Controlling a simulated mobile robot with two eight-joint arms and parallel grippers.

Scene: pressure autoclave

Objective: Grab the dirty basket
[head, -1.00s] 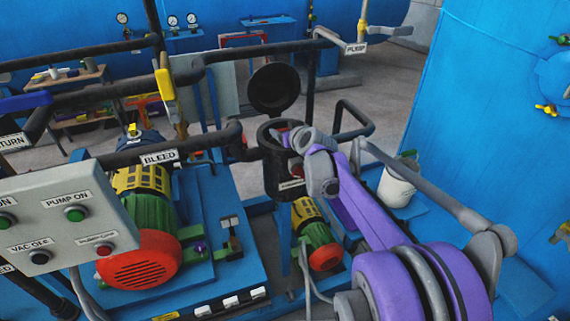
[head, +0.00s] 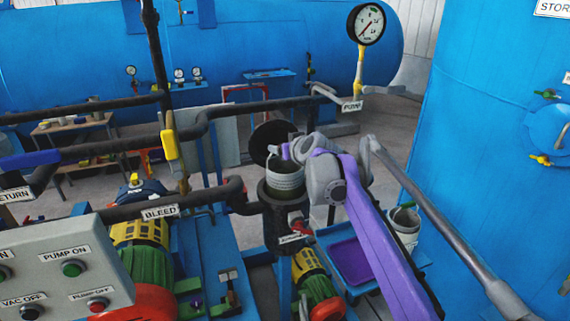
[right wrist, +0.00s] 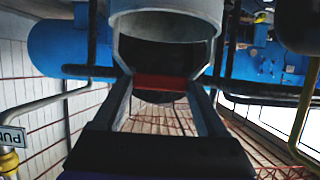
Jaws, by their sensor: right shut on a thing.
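The dirty basket (head: 285,182) is a grey-white cylinder with a dark inside. In the head view it is upright, with its upper part standing above the mouth of the black strainer housing (head: 283,217); its lower end is hidden in the housing. My right gripper (head: 284,152) is shut on the basket at its top, and the arm hides part of the grip. In the right wrist view the basket (right wrist: 166,22) fills the top middle, between and beyond the fingers (right wrist: 165,75). My left gripper is not in view.
The round black lid (head: 268,137) stands open behind the housing. A white bucket (head: 404,232) and a purple tray (head: 350,262) are at the right. The black BLEED pipe (head: 190,202) runs close on the left. A gauge (head: 366,24) stands above the PUMP pipe.

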